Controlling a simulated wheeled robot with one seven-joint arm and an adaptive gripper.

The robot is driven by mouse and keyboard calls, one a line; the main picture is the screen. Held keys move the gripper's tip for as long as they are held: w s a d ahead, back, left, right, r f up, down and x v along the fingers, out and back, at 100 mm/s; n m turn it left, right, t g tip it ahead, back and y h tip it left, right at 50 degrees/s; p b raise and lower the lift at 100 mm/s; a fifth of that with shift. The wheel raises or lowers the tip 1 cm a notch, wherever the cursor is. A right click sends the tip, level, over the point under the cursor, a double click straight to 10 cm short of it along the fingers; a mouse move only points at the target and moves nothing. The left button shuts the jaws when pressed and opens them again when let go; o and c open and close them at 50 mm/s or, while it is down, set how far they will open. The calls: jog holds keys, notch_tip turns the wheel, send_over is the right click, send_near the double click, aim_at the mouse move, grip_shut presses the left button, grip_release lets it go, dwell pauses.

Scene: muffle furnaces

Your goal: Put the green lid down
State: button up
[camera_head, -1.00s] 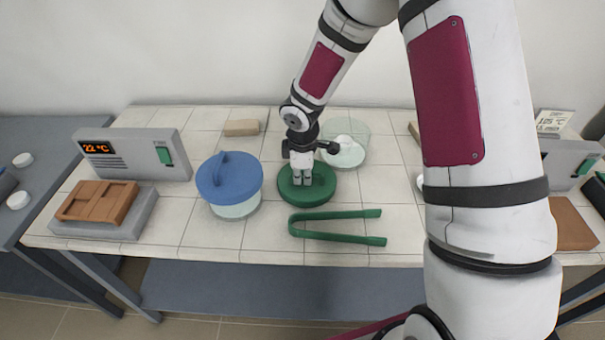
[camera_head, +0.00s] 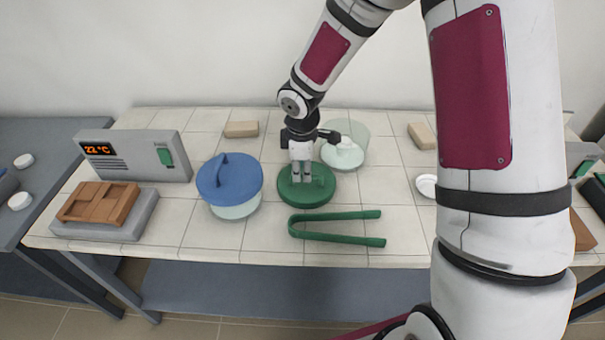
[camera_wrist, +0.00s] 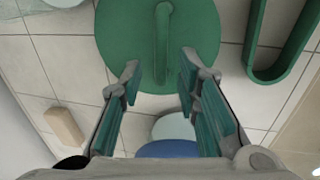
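The green lid (camera_head: 290,198) lies flat on the tiled table, behind the green tongs and right of the blue-lidded pot. In the wrist view the lid (camera_wrist: 115,40) shows its raised bar handle (camera_wrist: 162,45). My gripper (camera_head: 300,181) is above the lid, pointing down. In the wrist view my gripper's fingers (camera_wrist: 160,75) are spread apart with clear space between them. The handle's near end lies between the fingertips, and neither finger visibly presses on it.
A blue-lidded pot (camera_head: 229,180) stands left of the lid. Green tongs (camera_head: 335,238) lie in front. A glass dish (camera_head: 356,158) stands behind right. A beige block (camera_head: 241,129) lies at the back, and a furnace (camera_head: 135,157) stands at the left.

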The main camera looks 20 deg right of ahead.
jog(key=s+d+r+m, duration=0.1)
jog(key=s+r, duration=0.2)
jog(key=r, duration=0.3)
jog(key=s+d+r+m+h, duration=0.1)
jog(key=s+r, duration=0.1)
jog(key=r, duration=0.3)
jog(key=s+d+r+m, duration=0.1)
jog(key=s+r+m, duration=0.15)
jog(key=r, duration=0.35)
jog(key=s+r+m+t+y, duration=0.1)
jog(key=s+r+m, duration=0.3)
jog(key=s, duration=0.7)
jog(key=s+r+m+t, duration=0.1)
jog(key=s+r+m, duration=0.4)
jog(key=s, duration=0.6)
jog(key=shift+d+r+m+y+p, duration=0.25)
jog(key=shift+r+m+y+p, duration=0.05)
jog(key=shift+m+y+p, duration=0.15)
